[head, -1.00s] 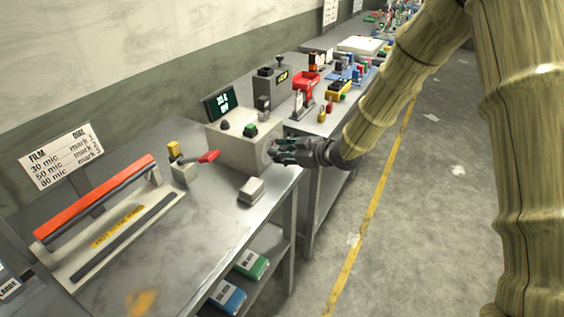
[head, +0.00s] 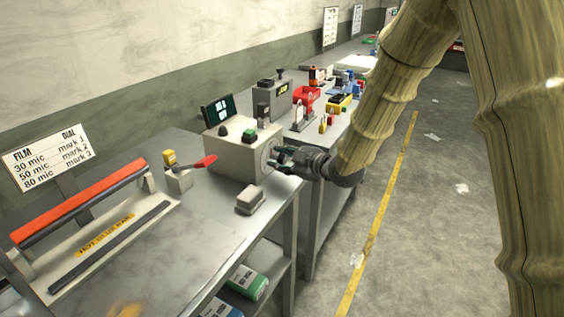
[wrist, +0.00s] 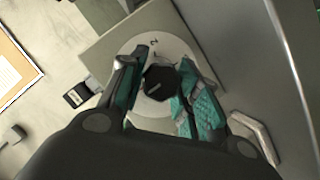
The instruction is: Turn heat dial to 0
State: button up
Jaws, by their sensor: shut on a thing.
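The heat dial is a black knob (wrist: 158,82) at the centre of a round white scale plate (wrist: 152,121), in the wrist view. A "2" shows near the top of the plate; the other marks are partly hidden. A light pointer line runs across the knob face. My gripper (wrist: 162,80) has its teal-padded fingers closed on either side of the knob and holds it. In the head view, my gripper (head: 281,158) reaches the right-hand face of the beige control box (head: 232,152), and its fingers largely hide the knob there.
A red-handled lever (head: 205,162), a small grey block (head: 250,200) and an orange-barred sealer (head: 80,200) share the bench. A film chart (head: 48,155) stands at left.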

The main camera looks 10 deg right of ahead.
jog(key=o, duration=1)
jog(key=shift+s+d, duration=0.1)
jog(key=v, duration=1.1)
jog(key=shift+s+d+r, duration=0.15)
jog(key=shift+s+d, duration=0.1)
